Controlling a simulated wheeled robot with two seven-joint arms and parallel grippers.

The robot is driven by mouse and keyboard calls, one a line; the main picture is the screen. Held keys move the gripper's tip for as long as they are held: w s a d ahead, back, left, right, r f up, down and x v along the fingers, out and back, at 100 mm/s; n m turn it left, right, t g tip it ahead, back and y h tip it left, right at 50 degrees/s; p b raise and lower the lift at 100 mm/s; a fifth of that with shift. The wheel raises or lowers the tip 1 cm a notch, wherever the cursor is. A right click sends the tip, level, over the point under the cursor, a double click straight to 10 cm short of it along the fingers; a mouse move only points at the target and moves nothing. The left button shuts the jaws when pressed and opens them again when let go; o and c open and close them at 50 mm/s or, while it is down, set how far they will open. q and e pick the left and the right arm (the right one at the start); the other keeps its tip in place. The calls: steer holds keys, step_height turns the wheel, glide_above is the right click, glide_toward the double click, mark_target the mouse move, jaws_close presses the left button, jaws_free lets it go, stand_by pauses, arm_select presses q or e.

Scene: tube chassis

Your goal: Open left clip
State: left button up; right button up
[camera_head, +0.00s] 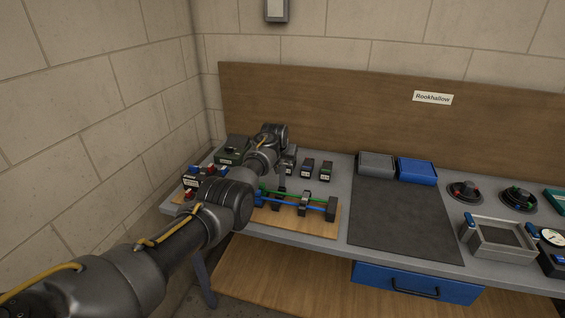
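The tube chassis is a wooden board (322,220) near the table's left front, carrying a green tube (292,195) and a blue tube (290,204). A dark block (331,209) stands at its right end. A grey clip (304,203) sits across the tubes right of the middle. The left clip (277,203) is small and partly hidden near my arm. My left gripper (281,186) points down above or at the left clip; contact and finger opening are too small to tell. My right gripper is not in view.
Small coloured blocks (307,168) stand behind the chassis, and a green box (231,150) is at the back left. A dark mat (400,221) lies right, with grey (376,164) and blue (417,171) bins behind it. A grey tray (497,241) is farther right.

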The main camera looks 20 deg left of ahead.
arm_select(q)
steer(key=shift+o, duration=1.1)
steer(key=shift+w+f, duration=0.15)
steer(key=shift+w, duration=0.05)
steer(key=shift+o, duration=0.5)
steer(key=shift+w+f, duration=0.1)
steer(key=shift+f, duration=0.2)
steer(key=shift+s+r, duration=0.3)
steer(key=shift+s, duration=0.05)
steer(key=shift+s+r, duration=0.2)
steer(key=shift+r, duration=0.2)
steer(key=b+v, duration=0.1)
steer(key=v, duration=0.8)
steer(key=shift+r, duration=0.2)
steer(key=shift+f, duration=0.1)
